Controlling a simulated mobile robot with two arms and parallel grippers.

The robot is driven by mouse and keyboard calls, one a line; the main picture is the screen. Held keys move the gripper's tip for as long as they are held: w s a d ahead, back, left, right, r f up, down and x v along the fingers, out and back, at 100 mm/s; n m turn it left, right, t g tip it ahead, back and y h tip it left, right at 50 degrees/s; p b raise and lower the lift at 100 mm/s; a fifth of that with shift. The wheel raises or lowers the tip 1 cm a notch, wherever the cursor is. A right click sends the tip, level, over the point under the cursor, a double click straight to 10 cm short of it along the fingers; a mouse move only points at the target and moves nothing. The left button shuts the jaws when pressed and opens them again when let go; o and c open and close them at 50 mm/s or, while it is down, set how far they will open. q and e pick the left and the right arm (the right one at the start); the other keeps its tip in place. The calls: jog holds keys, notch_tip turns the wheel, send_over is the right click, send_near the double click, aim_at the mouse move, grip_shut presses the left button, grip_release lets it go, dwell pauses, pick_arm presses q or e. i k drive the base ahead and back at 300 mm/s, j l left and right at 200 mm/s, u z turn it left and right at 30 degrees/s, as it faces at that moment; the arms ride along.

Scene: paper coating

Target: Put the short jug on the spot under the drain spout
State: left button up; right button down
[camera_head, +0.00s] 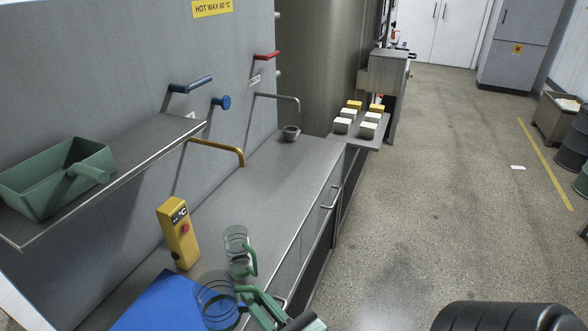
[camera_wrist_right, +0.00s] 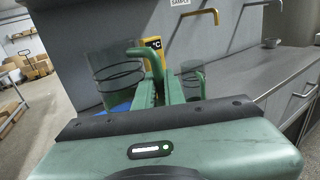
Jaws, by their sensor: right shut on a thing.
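Two clear glass jugs with green handles show in the head view. The nearer, wider jug (camera_head: 214,312) seems the shorter one; the narrower jug (camera_head: 235,236) stands just behind it on the grey counter. My right gripper (camera_head: 250,297) is shut on the nearer jug's green handle. In the right wrist view this jug (camera_wrist_right: 112,78) is at left, upright, and the other jug (camera_wrist_right: 192,80) is farther back. I cannot tell whether the held jug touches the counter. A yellow-brown spout (camera_head: 222,146) and a grey spout (camera_head: 278,97) reach over the counter. My left gripper is out of view.
A blue mat (camera_head: 160,302) lies beside the held jug, with a yellow °C meter (camera_head: 177,235) behind. A small grey cup (camera_head: 291,132) stands below the grey spout. A shelf (camera_head: 150,158) with a green trough overhangs at left. The mid-counter is clear.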

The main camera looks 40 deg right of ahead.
aim_at(300, 157)
jog(key=l+u, duration=0.15)
jog(key=l, duration=0.5)
jog(key=l+u, duration=0.15)
jog(key=l, duration=0.55)
jog(key=l+u, duration=0.15)
jog(key=l, duration=0.5)
jog(key=k+l+u, duration=0.15)
jog(key=l, duration=0.5)
jog(key=l+u, duration=0.15)
jog(key=l, duration=0.5)
jog(key=k, duration=0.05)
